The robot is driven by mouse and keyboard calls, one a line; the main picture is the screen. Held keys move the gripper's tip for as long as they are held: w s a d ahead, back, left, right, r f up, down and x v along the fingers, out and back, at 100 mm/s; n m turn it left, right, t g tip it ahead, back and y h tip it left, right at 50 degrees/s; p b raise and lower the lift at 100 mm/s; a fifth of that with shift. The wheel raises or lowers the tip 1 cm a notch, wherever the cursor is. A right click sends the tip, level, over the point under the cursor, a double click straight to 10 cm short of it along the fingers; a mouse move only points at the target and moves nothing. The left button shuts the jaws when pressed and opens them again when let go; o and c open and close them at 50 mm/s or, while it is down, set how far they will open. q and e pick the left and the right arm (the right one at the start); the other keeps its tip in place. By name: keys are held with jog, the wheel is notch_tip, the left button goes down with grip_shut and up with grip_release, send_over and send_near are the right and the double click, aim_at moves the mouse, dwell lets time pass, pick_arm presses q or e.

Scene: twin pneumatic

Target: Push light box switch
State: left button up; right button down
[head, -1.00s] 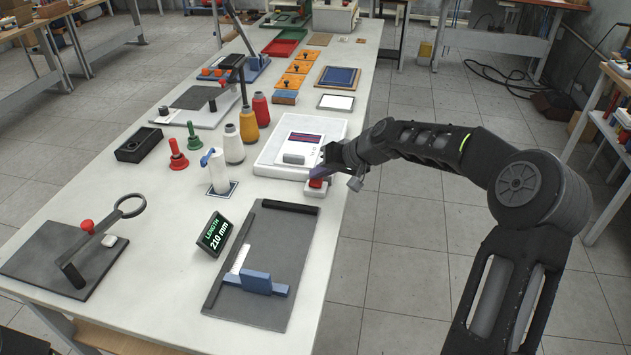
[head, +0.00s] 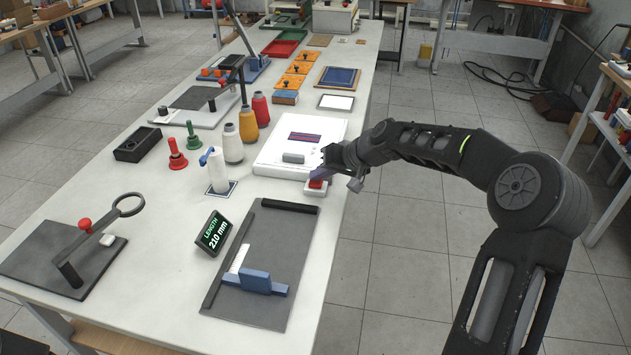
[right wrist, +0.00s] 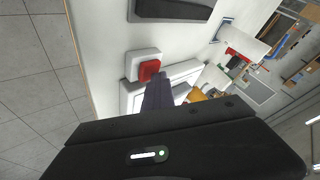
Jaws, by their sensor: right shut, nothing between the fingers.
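The light box (head: 272,158) is a flat white box near the table's right edge, with a dark red-and-blue patterned piece and a small grey block on top. Its top looks bright white. The switch is a red button (head: 316,184) on a small white base (head: 315,193) by the box's near right corner. My right gripper (head: 323,174) is shut and empty, with its fingertips at the button. In the right wrist view the fingers (right wrist: 157,86) reach the red button (right wrist: 149,69) and overlap its edge; contact cannot be told for certain. My left gripper is not in view.
A grey board with a blue slide (head: 255,281) lies nearer, beside a length display (head: 213,233). A white roll (head: 217,172) and thread cones (head: 248,126) stand left of the box. Open floor lies right of the table.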

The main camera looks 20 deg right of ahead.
aim_at(319, 183)
jog(key=shift+f, duration=0.1)
jog(key=shift+r, duration=0.45)
jog(key=shift+r+p, duration=1.7)
jog(key=shift+r, duration=1.25)
